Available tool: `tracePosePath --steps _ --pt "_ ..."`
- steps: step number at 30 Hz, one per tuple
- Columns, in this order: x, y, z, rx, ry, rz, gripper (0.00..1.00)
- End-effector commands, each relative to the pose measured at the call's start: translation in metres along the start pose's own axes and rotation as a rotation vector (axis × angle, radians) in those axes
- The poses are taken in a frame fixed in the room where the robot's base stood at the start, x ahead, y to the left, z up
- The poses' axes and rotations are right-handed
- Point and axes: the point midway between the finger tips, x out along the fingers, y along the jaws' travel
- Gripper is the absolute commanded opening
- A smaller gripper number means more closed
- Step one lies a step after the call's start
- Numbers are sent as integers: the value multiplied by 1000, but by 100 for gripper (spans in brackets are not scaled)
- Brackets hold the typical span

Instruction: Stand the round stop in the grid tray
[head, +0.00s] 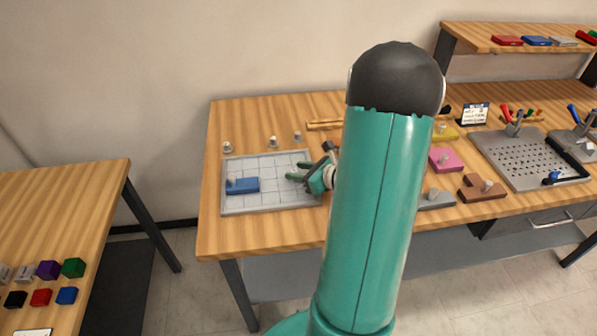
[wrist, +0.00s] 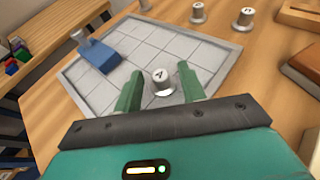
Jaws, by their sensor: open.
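The grey grid tray (head: 270,200) lies on the left part of the wooden table; it fills the middle of the wrist view (wrist: 205,55). A grey round stop (wrist: 161,80) with a dark mark on its white top appears upright on the tray near its front edge. My gripper (wrist: 162,82) is open, one green finger on each side of this stop, with gaps visible. In the head view my gripper (head: 299,176) is low over the tray's right part, and the stop there cannot be made out.
A blue block (head: 242,185) with a grey knob sits in the tray's left part, also in the wrist view (wrist: 99,57). Three similar stops (head: 227,147) stand behind the tray. Pink (head: 446,160) and brown (head: 482,188) blocks and a perforated plate (head: 520,150) lie right.

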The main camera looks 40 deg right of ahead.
Motion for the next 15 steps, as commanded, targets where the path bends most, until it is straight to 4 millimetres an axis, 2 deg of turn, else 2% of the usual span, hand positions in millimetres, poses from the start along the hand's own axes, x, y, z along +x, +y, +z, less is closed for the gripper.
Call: tracePosePath --steps 12,15 --pt "-86 -1 0 0 0 -5 40" --pt "-101 -1 0 1 0 -4 40"
